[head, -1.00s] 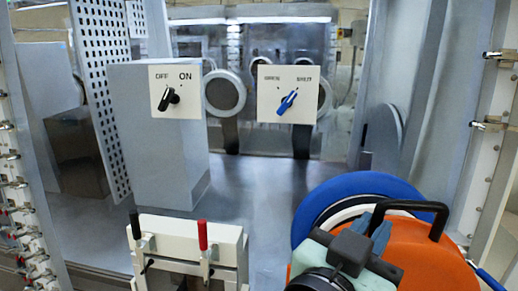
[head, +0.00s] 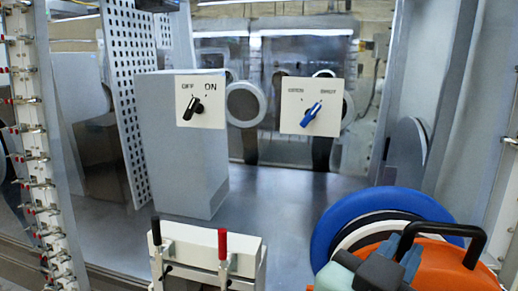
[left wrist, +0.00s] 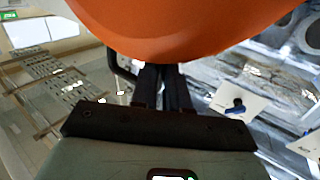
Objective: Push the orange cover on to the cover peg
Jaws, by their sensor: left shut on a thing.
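The orange cover (head: 440,262) is at the lower right of the head view, cut off by the frame edge, with a black bar handle (head: 477,250). It fills the top of the left wrist view (left wrist: 190,25). My left gripper (head: 408,245) is shut on the cover's handle; in the left wrist view its dark fingers (left wrist: 163,85) reach up to the cover. A blue ring (head: 335,212) with white and black inner rings stands behind the cover. I cannot tell whether cover and ring touch. I cannot make out the cover peg. My right gripper is not in view.
A grey box with an OFF/ON switch plate (head: 201,98) stands at the left back. A second plate with a blue knob (head: 310,120) is to its right. A white block (head: 205,245) with black and red levers is in front. Grey floor shows between them.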

